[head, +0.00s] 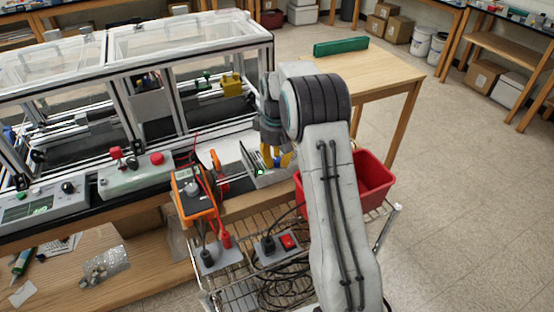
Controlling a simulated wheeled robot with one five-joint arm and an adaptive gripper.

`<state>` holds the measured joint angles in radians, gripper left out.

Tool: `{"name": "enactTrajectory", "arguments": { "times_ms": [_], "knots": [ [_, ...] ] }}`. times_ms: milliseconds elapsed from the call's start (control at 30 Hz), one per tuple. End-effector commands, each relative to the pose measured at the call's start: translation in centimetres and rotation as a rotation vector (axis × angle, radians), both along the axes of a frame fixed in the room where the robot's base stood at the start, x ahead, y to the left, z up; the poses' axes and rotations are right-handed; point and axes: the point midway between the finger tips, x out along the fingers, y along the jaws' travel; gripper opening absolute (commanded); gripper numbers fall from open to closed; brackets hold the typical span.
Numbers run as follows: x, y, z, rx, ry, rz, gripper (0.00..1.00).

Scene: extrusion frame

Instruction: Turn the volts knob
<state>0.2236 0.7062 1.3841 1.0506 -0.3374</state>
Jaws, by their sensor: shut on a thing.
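A small grey box with a dark face and a green lit display (261,172) sits at the bench's right end; I take it for the power supply bearing the volts knob. My gripper (277,160), with yellow fingertips, reaches down at the right side of this box's face. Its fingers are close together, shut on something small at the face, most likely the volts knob. The knob itself is hidden behind the fingers, so I cannot tell how it is turned.
An orange multimeter (188,186) with red leads stands left of the box. Control boxes (135,174) line the bench in front of the extrusion frame (188,42). A red bin (372,178) and wire cart (225,283) are close to my arm. Open floor lies right.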

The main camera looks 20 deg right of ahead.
Motion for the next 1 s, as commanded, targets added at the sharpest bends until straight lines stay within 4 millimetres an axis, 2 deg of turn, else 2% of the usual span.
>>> {"name": "enactTrajectory", "arguments": {
  "times_ms": [433, 467, 500, 733, 1000],
  "knots": [
    [-0.06, 0.06, -0.19, 0.001, 0.003, 0.008, 0.0],
    [-0.06, 0.06, -0.19, 0.001, 0.003, 0.008, 0.28],
    [-0.06, 0.06, -0.18, 0.001, 0.003, 0.008, 0.31],
    [-0.02, 0.04, -0.08, 0.001, 0.002, 0.007, 0.51],
    [0.01, 0.01, 0.09, 0.0, 0.0, 0.007, 0.51]
  ]
}}
